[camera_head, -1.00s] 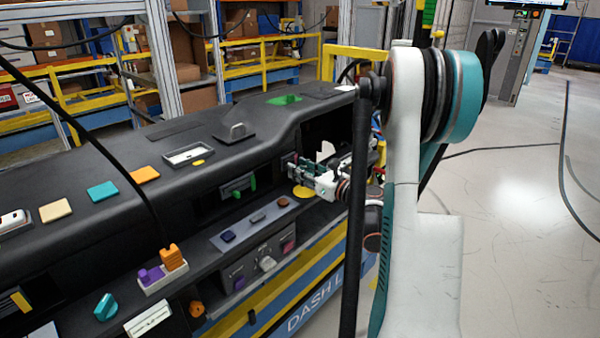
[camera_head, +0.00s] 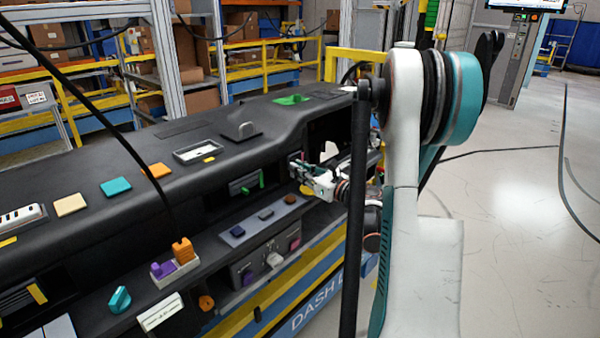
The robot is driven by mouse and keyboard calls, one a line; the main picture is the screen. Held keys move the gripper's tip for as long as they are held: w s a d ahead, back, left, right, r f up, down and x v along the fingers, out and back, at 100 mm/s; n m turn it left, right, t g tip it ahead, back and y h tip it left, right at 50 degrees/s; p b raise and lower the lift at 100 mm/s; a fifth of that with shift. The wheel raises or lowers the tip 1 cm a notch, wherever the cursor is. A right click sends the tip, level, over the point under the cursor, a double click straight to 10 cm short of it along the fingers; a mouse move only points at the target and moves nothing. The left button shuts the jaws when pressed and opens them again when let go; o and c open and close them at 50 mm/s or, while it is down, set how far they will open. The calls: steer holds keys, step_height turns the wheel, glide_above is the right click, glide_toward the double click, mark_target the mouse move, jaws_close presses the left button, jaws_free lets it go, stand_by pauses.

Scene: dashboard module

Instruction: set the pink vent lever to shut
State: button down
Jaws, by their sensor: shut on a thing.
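My gripper (camera_head: 300,169) is at the front face of the dashboard, beside the dark opening at its right end. It is small in the view and its fingers are closed on a small part there. That part sits where a vent control would be, and I take it to be the pink vent lever. The fingers hide it, so its colour and setting cannot be made out. The vent to the left has green levers (camera_head: 246,188), apart from my gripper.
Below is a ledge with a switch panel (camera_head: 262,219), and under it a control box (camera_head: 247,272) with a pink button (camera_head: 295,243). An orange block (camera_head: 183,250), purple block (camera_head: 163,269) and teal knob (camera_head: 119,299) are at lower left. Open floor (camera_head: 510,210) lies right.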

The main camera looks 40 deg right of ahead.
steer(key=shift+d, duration=0.15)
steer(key=c, duration=1.7)
jaws_free()
steer(key=shift+s, duration=0.1)
steer(key=s, duration=1.2)
steer(key=shift+d, duration=0.4)
steer(key=shift+w, duration=0.1)
